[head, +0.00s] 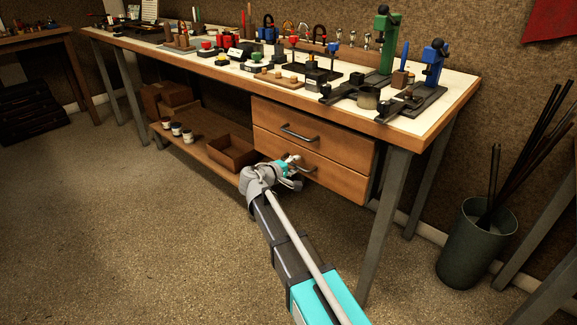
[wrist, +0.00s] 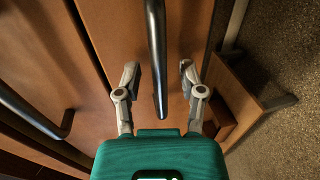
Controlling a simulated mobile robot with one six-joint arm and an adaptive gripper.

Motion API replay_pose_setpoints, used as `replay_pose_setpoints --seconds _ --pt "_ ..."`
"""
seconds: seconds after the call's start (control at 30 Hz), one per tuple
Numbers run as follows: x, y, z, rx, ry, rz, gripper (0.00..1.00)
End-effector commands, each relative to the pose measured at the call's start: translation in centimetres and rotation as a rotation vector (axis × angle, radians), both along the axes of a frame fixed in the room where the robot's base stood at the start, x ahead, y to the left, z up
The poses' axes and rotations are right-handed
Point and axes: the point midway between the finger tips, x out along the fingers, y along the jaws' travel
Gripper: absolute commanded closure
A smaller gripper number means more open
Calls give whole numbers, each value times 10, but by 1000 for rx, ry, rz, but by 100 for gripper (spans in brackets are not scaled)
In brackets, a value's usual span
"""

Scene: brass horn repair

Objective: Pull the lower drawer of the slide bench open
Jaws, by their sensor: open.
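The slide bench (head: 440,108) has two wooden drawers under its right part. The lower drawer (head: 345,184) looks shut, its front about level with the upper drawer (head: 345,146). Its dark bar handle (head: 311,170) is partly hidden by my gripper (head: 296,168) in the head view. In the wrist view my gripper (wrist: 158,70) is open, one finger on each side of the lower handle (wrist: 156,40). The bar's end lies between the fingertips, with visible gaps on both sides. I cannot tell its exact depth between the fingers.
The upper drawer handle (head: 299,133) also shows at left in the wrist view (wrist: 30,112). An open brown box (head: 231,152) and several small tins (head: 177,130) stand on the low shelf. Tools crowd the benchtop. A green bin (head: 474,245) stands at right. The floor before the bench is clear.

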Motion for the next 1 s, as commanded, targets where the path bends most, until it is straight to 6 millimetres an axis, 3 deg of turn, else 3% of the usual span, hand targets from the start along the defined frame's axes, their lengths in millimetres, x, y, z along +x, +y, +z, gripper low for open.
replay_pose_setpoints --seconds 0.13,0.4,0.67,0.7,0.8,1.0 --pt "0 0 0 0 0 0 49" --pt "0 0 0 0 0 0 99" --pt "0 0 0 0 0 0 100" --pt "1 22 0 0 0 5 100" --pt "0 8 0 0 -1 5 100" --pt "-6 -1 0 0 1 -8 100"
